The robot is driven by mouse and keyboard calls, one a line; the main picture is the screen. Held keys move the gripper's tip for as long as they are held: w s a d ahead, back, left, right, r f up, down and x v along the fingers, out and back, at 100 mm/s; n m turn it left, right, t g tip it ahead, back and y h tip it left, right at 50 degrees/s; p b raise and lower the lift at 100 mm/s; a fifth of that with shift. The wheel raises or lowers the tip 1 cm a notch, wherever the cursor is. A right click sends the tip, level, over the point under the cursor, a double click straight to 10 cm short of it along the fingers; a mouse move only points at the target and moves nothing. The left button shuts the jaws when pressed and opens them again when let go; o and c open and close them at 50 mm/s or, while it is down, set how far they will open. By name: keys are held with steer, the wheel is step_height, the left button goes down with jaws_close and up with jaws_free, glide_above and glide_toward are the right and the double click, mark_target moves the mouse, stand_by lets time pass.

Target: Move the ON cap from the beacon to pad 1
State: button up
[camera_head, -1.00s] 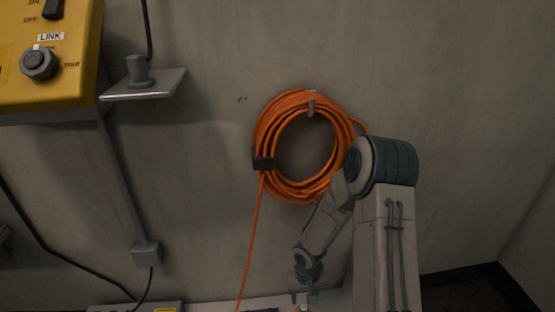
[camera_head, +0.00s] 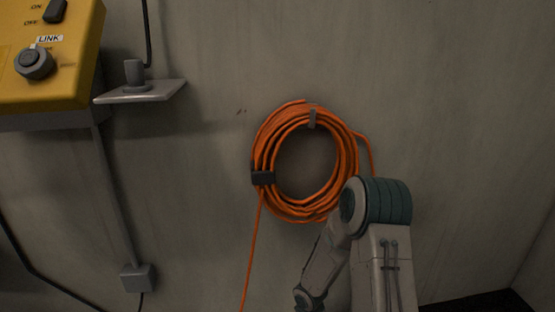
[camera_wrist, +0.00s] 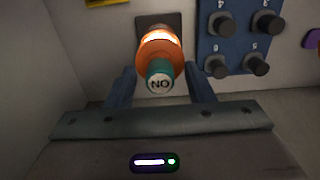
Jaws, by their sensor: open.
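In the wrist view a teal cap (camera_wrist: 160,78) with a white end face sits on the front of the glowing orange beacon (camera_wrist: 161,48). Its lettering reads "NO", that is, ON turned upside down. My gripper (camera_wrist: 159,74) is open, with one dark blue finger on the left and one on the right of the cap. I cannot tell whether either finger touches it. In the head view my gripper is below the frame. I cannot make out pad 1.
A blue panel (camera_wrist: 237,40) with several grey knobs stands right of the beacon. A purple object (camera_wrist: 313,38) is at the right edge. In the head view, a yellow LINK box (camera_head: 60,85), a small shelf (camera_head: 160,91) and a coiled orange cable (camera_head: 262,150) are on the wall.

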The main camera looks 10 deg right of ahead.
stand_by(0.8)
jaws_close()
steer(key=shift+r, duration=0.15)
steer(key=shift+r+p, duration=2.5)
steer(key=shift+r, duration=0.4)
